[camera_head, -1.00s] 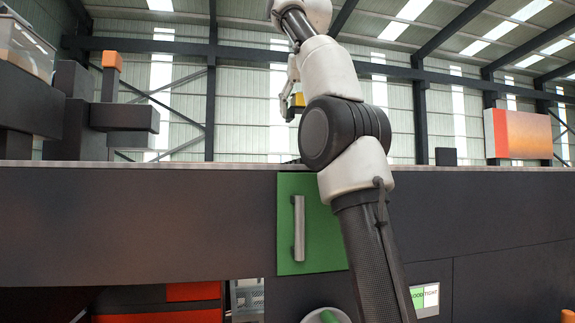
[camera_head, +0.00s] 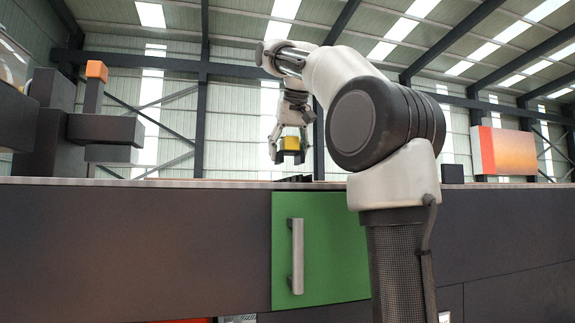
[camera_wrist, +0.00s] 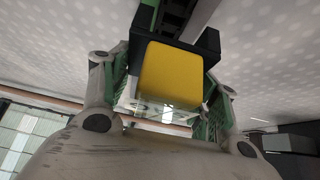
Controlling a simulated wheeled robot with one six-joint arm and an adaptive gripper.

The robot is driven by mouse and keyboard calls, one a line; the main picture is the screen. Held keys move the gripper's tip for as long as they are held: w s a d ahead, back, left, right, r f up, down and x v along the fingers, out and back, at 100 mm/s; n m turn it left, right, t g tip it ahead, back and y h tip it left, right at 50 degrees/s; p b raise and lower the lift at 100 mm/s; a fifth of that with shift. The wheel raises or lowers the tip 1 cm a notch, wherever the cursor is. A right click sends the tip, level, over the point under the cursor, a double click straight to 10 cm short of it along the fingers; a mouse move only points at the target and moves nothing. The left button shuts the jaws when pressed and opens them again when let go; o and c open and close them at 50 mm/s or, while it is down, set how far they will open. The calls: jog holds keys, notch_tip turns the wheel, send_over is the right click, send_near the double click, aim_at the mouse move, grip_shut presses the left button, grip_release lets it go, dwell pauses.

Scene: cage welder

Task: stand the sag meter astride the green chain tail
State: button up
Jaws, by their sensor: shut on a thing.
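The sag meter (camera_head: 293,143) is a small yellow block with dark legs. My gripper (camera_head: 291,152) is shut on it and holds it above the bench top in the head view. In the wrist view the yellow block (camera_wrist: 172,75) sits between the green-padded fingers of my gripper (camera_wrist: 168,82), with the dark bracket of the meter behind it. A dark ribbed strip with a green edge (camera_wrist: 178,16) lies beyond the meter in the wrist view; it may be the chain tail, but I cannot tell. In the head view the bench edge hides most of what lies below the meter.
The long grey bench front (camera_head: 140,245) carries a green door (camera_head: 335,245) with a metal handle. Dark blocks and an orange-topped post (camera_head: 96,72) stand at the left. An orange panel (camera_head: 508,152) stands at the far right. The air around the meter looks clear.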

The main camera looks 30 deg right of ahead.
aim_at(289, 155)
jog(key=shift+f, duration=1.75)
jog(key=shift+f, duration=0.6)
jog(key=o, duration=1.1)
jog(key=shift+o, duration=0.2)
jog(key=shift+r, duration=0.15)
jog(key=shift+r, duration=0.3)
jog(key=v, duration=1.2)
jog(key=shift+r, duration=0.2)
